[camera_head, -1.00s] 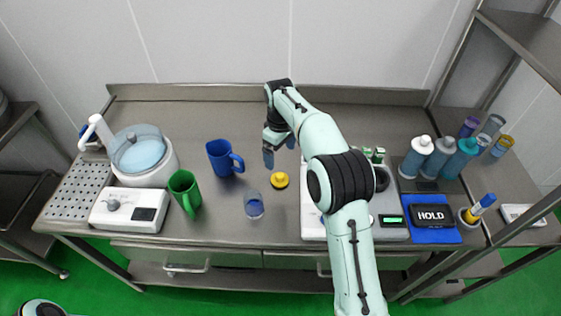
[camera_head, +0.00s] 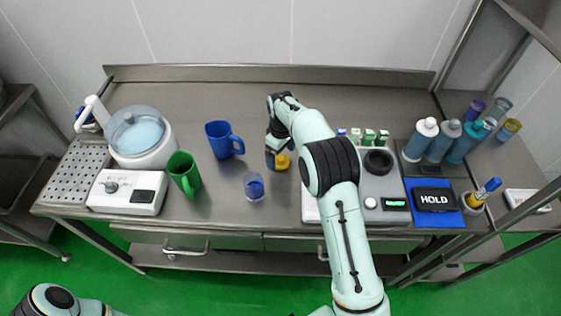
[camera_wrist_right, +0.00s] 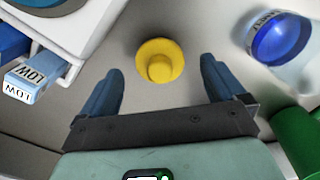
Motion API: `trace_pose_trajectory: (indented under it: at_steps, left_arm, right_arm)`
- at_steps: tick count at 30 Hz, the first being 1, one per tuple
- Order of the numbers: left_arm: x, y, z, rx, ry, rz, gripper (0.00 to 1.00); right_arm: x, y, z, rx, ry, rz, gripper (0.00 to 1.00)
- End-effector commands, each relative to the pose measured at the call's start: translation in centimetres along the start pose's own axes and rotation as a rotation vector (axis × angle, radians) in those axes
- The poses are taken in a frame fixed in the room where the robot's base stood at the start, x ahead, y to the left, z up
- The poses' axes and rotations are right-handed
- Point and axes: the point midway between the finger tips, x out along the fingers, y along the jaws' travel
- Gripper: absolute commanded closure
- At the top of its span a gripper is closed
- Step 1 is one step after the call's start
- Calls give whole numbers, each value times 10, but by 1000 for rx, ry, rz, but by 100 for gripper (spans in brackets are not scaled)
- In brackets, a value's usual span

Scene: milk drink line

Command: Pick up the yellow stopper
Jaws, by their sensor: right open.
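The yellow stopper (camera_head: 283,162) stands on the steel table, partly hidden by my right gripper (camera_head: 277,158) in the head view. In the right wrist view the stopper (camera_wrist_right: 160,60) shows whole, a round disc with a knob on top. My right gripper (camera_wrist_right: 161,75) is open there, with one blue finger on each side of the line to the stopper. The stopper lies a little beyond the fingertips and is not held. My left gripper is out of view.
A clear glass with blue contents (camera_head: 254,187) stands left of the stopper, with a blue mug (camera_head: 222,140) and a green mug (camera_head: 184,174) farther left. The table's back middle is clear.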

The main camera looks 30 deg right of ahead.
Motion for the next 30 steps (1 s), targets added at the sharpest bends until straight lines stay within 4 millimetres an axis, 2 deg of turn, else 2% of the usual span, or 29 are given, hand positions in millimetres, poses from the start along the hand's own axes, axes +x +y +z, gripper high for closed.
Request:
trace_pose_trajectory:
  at_steps: [1, 4, 12, 13, 19, 30]
  left_arm:
    - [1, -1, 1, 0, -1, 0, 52]
    - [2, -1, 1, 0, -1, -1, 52]
    - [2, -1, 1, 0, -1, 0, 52]
    - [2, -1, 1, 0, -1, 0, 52]
    - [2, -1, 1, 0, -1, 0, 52]
    - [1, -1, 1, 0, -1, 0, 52]
  right_arm:
    - [9, 0, 1, 0, -4, 0, 4]
    - [19, 0, 0, 0, -1, 1, 4]
    - [23, 0, 0, 0, 1, 1, 4]
    - [23, 0, 0, 0, 1, 1, 7]
    - [22, 0, 0, 0, 1, 1, 72]
    - [19, 0, 0, 0, 2, 2, 72]
